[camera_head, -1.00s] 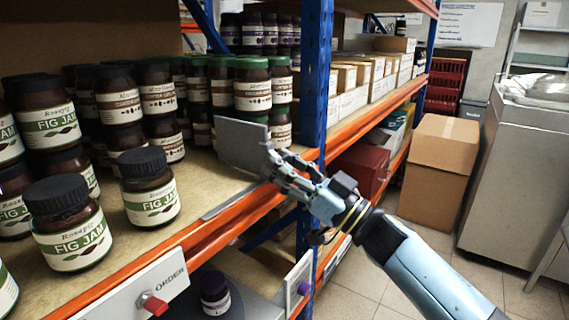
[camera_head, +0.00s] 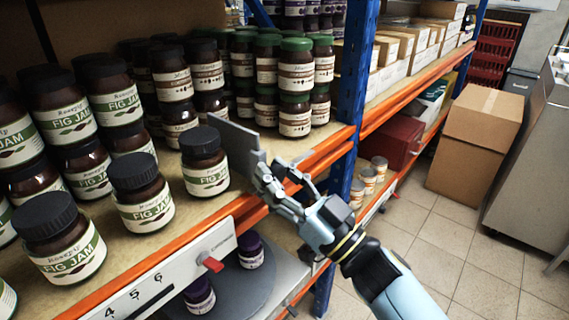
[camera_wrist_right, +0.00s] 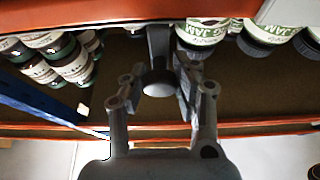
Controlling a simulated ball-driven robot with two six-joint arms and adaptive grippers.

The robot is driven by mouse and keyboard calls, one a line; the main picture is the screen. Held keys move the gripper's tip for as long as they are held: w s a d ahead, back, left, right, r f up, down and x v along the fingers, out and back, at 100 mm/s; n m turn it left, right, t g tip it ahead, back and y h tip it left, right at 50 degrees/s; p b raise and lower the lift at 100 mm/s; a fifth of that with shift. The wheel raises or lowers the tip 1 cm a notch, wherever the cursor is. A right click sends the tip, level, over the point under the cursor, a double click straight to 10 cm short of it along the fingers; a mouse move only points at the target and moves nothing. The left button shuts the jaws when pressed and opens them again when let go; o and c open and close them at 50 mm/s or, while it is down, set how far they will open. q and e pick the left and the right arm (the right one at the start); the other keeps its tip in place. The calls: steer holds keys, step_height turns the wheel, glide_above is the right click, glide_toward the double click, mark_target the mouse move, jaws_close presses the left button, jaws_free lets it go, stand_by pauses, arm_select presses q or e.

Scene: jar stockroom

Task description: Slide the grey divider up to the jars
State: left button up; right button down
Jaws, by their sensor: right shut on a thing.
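The grey divider (camera_head: 238,150) stands upright on the shelf, just right of the nearest fig jam jar (camera_head: 204,175). In the head view its plate partly overlaps that jar's edge, and I cannot tell whether they touch. In the right wrist view the divider (camera_wrist_right: 159,45) also sits close beside a fig jam jar (camera_wrist_right: 202,33). My right gripper (camera_head: 275,184), also in the wrist view (camera_wrist_right: 160,92), is shut on the divider's front end. More fig jam jars (camera_head: 142,200) with black lids stand in a line to the left. My left gripper is not in view.
Green-lidded jars (camera_head: 295,115) stand behind and right of the divider. An orange shelf rail (camera_head: 180,245) runs along the front, with a white numbered strip (camera_head: 150,285) and red tab (camera_head: 210,262) below. A blue post (camera_head: 352,90) rises at the right.

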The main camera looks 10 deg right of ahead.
steer(key=shift+s+a+f, duration=0.1)
steer(key=shift+s+f, duration=0.05)
steer(key=c, duration=1.3)
jaws_free()
steer(key=o, duration=0.3)
steer(key=shift+s+a, duration=0.1)
steer(key=shift+a, duration=0.05)
steer(key=shift+o, duration=0.2)
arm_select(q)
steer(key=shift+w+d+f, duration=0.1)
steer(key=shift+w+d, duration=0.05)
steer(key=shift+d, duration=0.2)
arm_select(e)
steer(key=v, duration=1.2)
